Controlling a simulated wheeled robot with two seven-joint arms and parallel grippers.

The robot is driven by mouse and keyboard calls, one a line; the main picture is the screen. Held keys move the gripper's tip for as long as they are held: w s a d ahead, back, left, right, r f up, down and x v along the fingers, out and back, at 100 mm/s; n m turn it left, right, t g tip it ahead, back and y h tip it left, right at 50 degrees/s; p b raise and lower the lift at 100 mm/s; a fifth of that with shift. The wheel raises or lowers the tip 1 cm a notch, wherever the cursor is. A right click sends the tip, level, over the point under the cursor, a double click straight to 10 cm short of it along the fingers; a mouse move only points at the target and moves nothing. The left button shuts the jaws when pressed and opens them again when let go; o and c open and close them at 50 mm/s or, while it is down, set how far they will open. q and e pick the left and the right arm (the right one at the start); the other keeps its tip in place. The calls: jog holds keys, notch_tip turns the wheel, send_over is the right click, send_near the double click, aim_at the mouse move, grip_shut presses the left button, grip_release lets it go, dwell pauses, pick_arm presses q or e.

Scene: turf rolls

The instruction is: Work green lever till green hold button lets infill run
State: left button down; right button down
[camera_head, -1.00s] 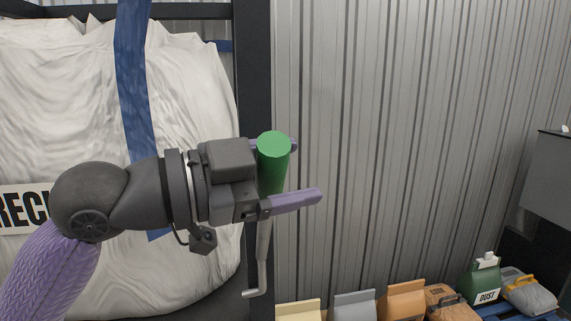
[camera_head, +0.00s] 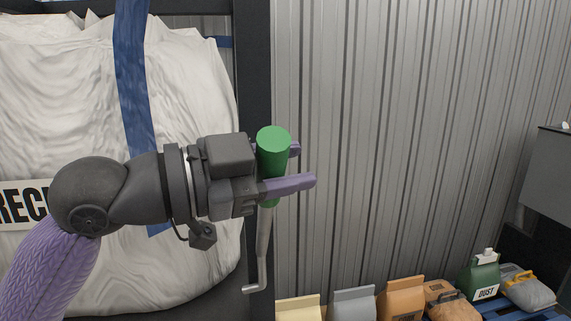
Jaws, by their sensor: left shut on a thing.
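The green lever (camera_head: 273,140) has a round green grip on top of a bent grey metal rod (camera_head: 262,245) that runs down beside the dark post. My left gripper (camera_head: 300,166) comes in from the left and is shut on the green grip, with one purple finger in front and the other behind it. The grip stands nearly upright. The green hold button is not in view. My right gripper is not in view.
A big white bag (camera_head: 190,90) with a blue strap (camera_head: 132,80) hangs behind my left arm in a dark frame (camera_head: 256,60). Several small bags, among them an orange one (camera_head: 402,300), and a green jug (camera_head: 482,276) stand low at the right. The corrugated wall (camera_head: 420,130) is clear.

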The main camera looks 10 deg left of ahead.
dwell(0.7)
pick_arm(q)
jog(key=w+a+r+n+p, duration=0.1)
jog(key=w+p, duration=0.2)
jog(key=w+a+r+n+p, duration=0.1)
jog(key=w+r+n+p, duration=0.1)
jog(key=w+p, duration=0.2)
jog(key=w+a+r+n+g+p, duration=0.1)
jog(key=w+n+p, duration=0.1)
jog(key=w+p, duration=0.1)
jog(key=shift+w+a+r+y+p, duration=0.3)
jog(key=shift+w+r+p, duration=0.1)
jog(key=shift+p, duration=0.25)
jog(key=shift+w+f, duration=0.15)
jog(key=shift+f, duration=0.1)
